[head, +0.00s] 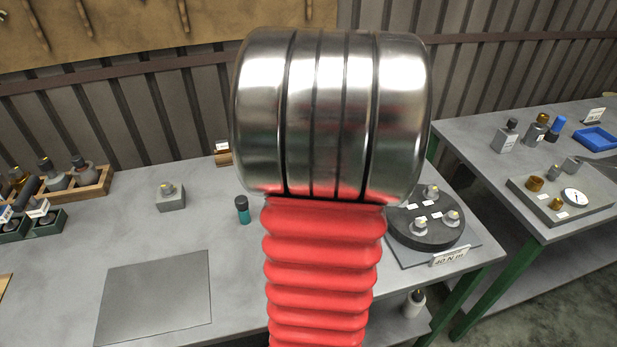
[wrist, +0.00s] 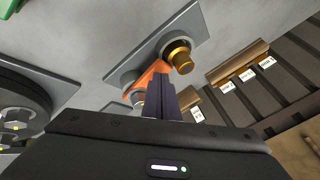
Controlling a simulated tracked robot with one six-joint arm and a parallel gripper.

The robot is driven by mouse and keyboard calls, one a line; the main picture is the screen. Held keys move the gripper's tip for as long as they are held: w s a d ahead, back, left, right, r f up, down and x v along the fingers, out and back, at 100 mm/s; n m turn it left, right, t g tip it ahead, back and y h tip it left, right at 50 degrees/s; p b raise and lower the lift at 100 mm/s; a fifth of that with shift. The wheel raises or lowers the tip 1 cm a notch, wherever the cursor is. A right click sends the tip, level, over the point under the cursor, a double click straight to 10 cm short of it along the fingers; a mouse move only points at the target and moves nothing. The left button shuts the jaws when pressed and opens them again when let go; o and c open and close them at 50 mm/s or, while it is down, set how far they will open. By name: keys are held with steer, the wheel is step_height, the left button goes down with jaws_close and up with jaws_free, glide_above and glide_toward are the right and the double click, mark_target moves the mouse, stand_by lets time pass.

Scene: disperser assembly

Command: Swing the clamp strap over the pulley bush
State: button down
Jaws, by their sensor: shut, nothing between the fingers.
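The clamp strap (wrist: 150,75) is a flat orange bar in the wrist view, on a grey base plate (wrist: 185,22). Its upper end lies beside the pulley bush (wrist: 179,56), a brass cylinder on a round grey seat. I cannot tell whether the strap overlaps the bush. The strap's lower end runs towards a second brass-topped post (wrist: 138,98), partly hidden by my gripper. My gripper (wrist: 156,68) has its dark fingers shut and empty, with the tips close against the strap's edge; contact is unclear. In the head view my own arm hides the strap, bush and gripper.
A dark round fixture (head: 425,238) with several small posts stands right of my arm, and a grey block (head: 170,199) and teal bottle (head: 242,209) stand left. Labelled wooden racks (wrist: 238,77) lie near the gripper. A flat grey plate (head: 155,300) lies bare at front left.

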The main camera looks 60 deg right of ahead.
steer(key=shift+w+d, duration=0.4)
steer(key=shift+w, duration=0.35)
steer(key=shift+r, duration=0.1)
steer(key=shift+a, duration=0.1)
steer(key=s+a+r, duration=0.1)
steer(key=a+r, duration=0.7)
steer(key=a, duration=0.1)
steer(key=shift+s+r, duration=0.3)
steer(key=shift+s, duration=0.1)
stand_by(0.7)
